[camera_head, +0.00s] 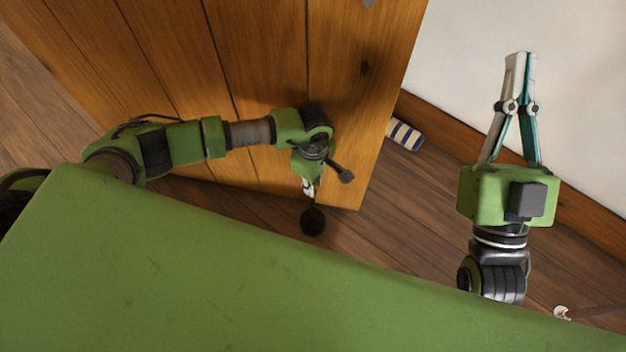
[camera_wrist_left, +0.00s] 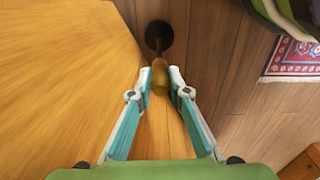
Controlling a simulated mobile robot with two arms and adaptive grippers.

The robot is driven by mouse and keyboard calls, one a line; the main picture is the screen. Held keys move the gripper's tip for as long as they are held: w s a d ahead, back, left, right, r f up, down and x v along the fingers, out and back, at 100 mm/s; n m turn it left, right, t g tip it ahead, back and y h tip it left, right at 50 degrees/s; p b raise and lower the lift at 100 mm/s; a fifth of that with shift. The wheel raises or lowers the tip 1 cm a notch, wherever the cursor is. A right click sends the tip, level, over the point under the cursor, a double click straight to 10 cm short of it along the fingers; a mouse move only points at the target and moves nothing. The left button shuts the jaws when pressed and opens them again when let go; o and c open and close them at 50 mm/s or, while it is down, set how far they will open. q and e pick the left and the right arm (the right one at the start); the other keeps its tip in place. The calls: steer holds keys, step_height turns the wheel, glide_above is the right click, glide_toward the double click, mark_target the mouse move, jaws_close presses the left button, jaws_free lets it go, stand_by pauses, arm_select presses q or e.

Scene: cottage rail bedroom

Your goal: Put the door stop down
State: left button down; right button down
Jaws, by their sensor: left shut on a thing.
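The door stop (camera_head: 312,220) shows a round black end in the head view, just below my left gripper (camera_head: 309,186) and in front of the wooden door's lower edge. In the left wrist view the door stop (camera_wrist_left: 159,36) has a black round end on a dark stem and a brass-coloured part between the fingertips. My left gripper (camera_wrist_left: 160,80) is shut on this brass part. The black end appears over the floorboards; I cannot tell whether it touches them. My right gripper (camera_head: 522,58) is shut and empty, near the white wall.
The wooden door (camera_head: 270,60) stands close beside my left arm. A blue-and-white striped roll (camera_head: 405,133) lies by the skirting board past the door's edge. A patterned red rug (camera_wrist_left: 290,62) lies at the right in the wrist view. Bare floorboards (camera_head: 400,215) are between.

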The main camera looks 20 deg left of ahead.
arm_select(q)
steer(key=shift+w+d, duration=0.1)
steer(key=shift+w, duration=0.05)
arm_select(e)
steer(key=shift+s+r, duration=0.25)
steer(key=shift+r, duration=0.1)
arm_select(q)
steer(key=shift+f, duration=0.15)
arm_select(e)
steer(key=shift+s+d+r+t, duration=0.1)
steer(key=shift+s+r+t, duration=0.15)
steer(key=shift+t, duration=0.15)
arm_select(q)
steer(key=c, duration=1.9)
jaws_free()
steer(key=shift+f, duration=0.1)
arm_select(e)
steer(key=shift+s+r, duration=0.1)
